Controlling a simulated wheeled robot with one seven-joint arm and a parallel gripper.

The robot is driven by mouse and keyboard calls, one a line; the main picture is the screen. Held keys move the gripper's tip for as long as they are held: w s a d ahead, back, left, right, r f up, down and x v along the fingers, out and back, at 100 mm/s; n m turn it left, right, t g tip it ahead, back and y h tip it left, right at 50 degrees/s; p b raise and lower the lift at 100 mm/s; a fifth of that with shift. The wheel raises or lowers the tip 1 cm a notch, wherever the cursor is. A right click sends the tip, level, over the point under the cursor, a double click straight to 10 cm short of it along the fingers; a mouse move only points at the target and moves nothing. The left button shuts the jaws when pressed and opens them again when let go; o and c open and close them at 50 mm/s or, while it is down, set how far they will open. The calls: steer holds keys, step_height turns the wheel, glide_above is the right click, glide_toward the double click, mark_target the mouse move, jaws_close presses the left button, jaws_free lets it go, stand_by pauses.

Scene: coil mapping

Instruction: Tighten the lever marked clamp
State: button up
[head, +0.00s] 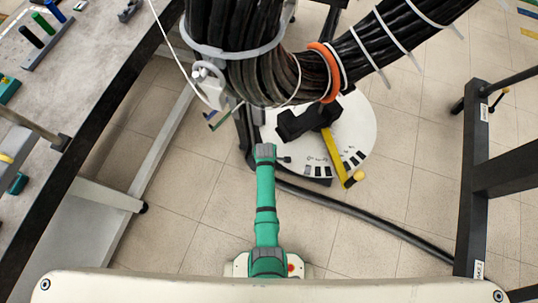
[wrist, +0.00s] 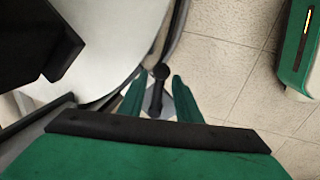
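My gripper (wrist: 160,76) is open in the wrist view, its two green fingers spread apart. A small lever with a round black knob (wrist: 161,71) stands between the fingers, with visible gaps on both sides. I cannot read a marking on it, so I cannot tell whether it is the clamp lever. In the head view my green arm reaches up toward the white round plate (head: 362,125), and my fingers cannot be made out. A yellow bar (head: 335,155) with a yellow ball end lies over this plate, beside a black block (head: 308,122).
A thick black cable bundle (head: 240,60) with white ties and an orange band hangs above the plate. A dark cable (head: 370,220) runs along the tiled floor. A workbench (head: 70,90) stands at left, and a dark frame (head: 474,170) with labels stands at right.

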jaws_close()
steer(key=shift+w, duration=0.1)
stand_by(0.3)
